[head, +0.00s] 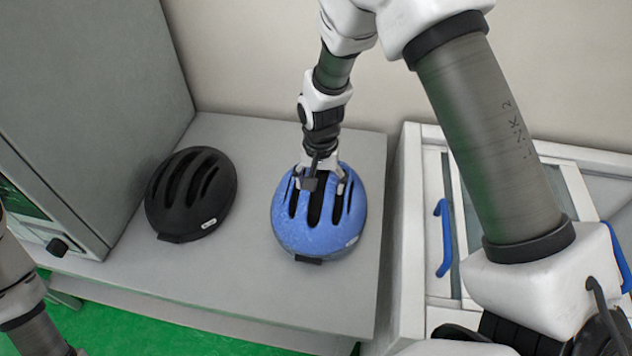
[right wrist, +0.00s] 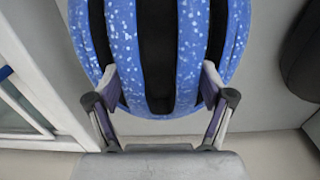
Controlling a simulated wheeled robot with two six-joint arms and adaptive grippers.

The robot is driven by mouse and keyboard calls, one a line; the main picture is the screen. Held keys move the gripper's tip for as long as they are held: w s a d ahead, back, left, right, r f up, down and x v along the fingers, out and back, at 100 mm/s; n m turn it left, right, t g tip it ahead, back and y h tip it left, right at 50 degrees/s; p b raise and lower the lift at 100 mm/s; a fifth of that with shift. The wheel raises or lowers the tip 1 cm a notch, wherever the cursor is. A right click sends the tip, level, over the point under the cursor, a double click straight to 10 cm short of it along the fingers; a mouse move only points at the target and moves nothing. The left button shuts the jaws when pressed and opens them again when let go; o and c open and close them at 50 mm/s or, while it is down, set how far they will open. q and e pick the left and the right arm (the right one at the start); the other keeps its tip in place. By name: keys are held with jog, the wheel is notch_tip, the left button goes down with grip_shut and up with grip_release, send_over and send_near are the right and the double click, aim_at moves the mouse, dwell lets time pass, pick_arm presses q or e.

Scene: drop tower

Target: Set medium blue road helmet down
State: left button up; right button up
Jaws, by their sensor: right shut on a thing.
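The blue road helmet (head: 318,228) has white speckles and dark vents, and is at the right part of the grey table in the head view. My right gripper (head: 322,187) comes down on it from above and is shut on its shell. In the right wrist view the two fingers (right wrist: 158,85) grip a section of the blue helmet (right wrist: 190,40) through its vents. The helmet appears upright, at or very near the table surface; its underside is hidden. My left gripper is not in view; only part of my left arm shows at the left edge.
A black helmet (head: 190,193) rests on the grey table (head: 240,290), left of the blue one. A grey cabinet (head: 90,90) with a black knob stands at the left. A white unit (head: 415,240) with blue handles stands right of the table. The floor is green.

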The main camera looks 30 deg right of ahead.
jog(key=shift+f, duration=0.5)
jog(key=shift+s+f, duration=0.1)
jog(key=shift+f, duration=0.05)
jog(key=o, duration=1.7)
notch_tip(320, 180, up, 12)
jog(key=b, duration=0.2)
jog(key=shift+r, duration=0.2)
